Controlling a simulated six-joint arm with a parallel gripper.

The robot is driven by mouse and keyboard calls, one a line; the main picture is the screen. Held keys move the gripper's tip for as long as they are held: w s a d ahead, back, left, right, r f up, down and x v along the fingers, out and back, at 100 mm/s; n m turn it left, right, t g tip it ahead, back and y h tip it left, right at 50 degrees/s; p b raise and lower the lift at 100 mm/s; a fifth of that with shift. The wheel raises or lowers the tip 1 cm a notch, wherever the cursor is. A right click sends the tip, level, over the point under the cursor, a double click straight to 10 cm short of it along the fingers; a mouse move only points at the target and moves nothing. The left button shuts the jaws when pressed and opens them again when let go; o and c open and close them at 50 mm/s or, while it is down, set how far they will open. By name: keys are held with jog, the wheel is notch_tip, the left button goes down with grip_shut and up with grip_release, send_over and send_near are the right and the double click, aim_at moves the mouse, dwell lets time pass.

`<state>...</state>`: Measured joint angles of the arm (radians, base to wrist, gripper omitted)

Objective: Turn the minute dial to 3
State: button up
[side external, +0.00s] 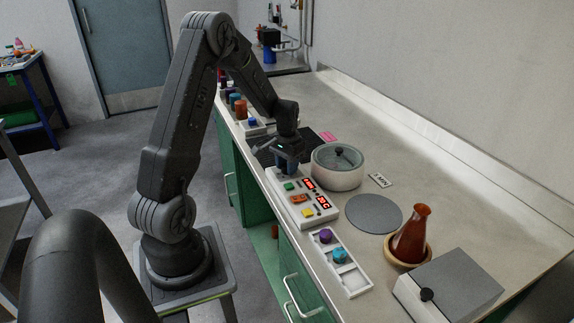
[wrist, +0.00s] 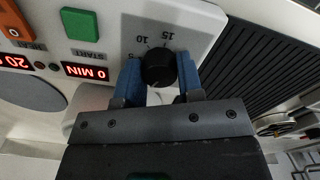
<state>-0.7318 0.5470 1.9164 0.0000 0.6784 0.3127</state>
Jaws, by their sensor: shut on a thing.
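The black minute dial (wrist: 157,68) sits on the white control panel (wrist: 112,28) in the wrist view, with marks 5, 10 and 15 around it. My gripper (wrist: 160,75) is shut on the dial, one blue finger on each side. I cannot make out the dial's pointer. The red minute display (wrist: 86,72) reads 0 MIN. In the side view my gripper (side external: 286,166) is down at the far end of the control panel (side external: 280,206) and hides the dial.
A green START button (wrist: 78,23) and an orange button (wrist: 15,19) are on the panel. A round lidded pot (side external: 337,176) stands close to the right of the gripper. A grey disc (side external: 374,213), a red-brown flask (side external: 411,236) and a tray with coloured caps (side external: 352,276) are nearer.

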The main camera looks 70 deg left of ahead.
jog(key=shift+m, duration=2.3)
jog(key=o, duration=0.9)
jog(key=shift+r, duration=0.1)
notch_tip(320, 180, up, 14)
jog(key=shift+f, duration=0.15)
